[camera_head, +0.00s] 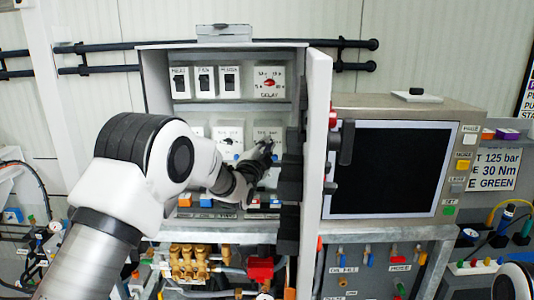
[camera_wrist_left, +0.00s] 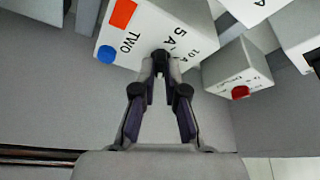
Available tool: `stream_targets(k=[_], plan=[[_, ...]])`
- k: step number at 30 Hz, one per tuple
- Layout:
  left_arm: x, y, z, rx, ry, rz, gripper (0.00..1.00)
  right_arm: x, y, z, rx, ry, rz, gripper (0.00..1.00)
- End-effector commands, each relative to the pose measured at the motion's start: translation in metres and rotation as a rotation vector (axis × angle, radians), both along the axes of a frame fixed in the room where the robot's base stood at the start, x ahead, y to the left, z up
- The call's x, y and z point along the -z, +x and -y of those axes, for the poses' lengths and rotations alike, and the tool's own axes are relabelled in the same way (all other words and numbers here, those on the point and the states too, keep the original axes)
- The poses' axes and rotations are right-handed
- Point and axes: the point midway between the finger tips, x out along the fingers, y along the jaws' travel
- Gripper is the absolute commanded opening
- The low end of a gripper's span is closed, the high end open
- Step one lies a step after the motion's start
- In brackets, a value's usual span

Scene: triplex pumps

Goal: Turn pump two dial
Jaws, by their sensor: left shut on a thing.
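The pump two dial box is a white box (camera_wrist_left: 138,24) marked "TWO", "5 A" and "10 A" in the left wrist view. An orange square and a blue dot are on its face. My left gripper (camera_wrist_left: 161,60) is shut on the dark dial knob at the edge of this face, and its fingertips hide most of the knob. In the head view, my left gripper (camera_head: 264,150) reaches into the open cabinet at a white dial box (camera_head: 266,132) in the middle row. My right gripper is not in view.
The cabinet's open door (camera_head: 317,130) stands just right of the gripper. A white box with a red knob (camera_wrist_left: 240,80) is close by in the left wrist view. A DELAY dial (camera_head: 269,82) and several switches (camera_head: 205,82) are above. A black screen (camera_head: 390,168) is right.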

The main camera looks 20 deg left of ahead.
Motion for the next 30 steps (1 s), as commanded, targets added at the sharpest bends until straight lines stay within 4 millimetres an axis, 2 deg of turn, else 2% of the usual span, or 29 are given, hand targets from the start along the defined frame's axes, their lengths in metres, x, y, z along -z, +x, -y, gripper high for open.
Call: stream_targets(k=[3,13,29,30], plan=[[0.000,0.000,-0.001,-0.001,0.080,-0.020,0.00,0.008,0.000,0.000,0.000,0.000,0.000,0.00],[-0.001,0.000,-0.001,-0.002,0.228,-0.064,0.00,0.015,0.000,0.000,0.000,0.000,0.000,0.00],[-0.003,0.000,-0.001,-0.002,0.257,-0.072,0.00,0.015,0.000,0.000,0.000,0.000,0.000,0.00],[-0.003,0.000,-0.001,-0.003,0.257,-0.071,0.18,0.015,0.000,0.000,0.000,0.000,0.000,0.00]])
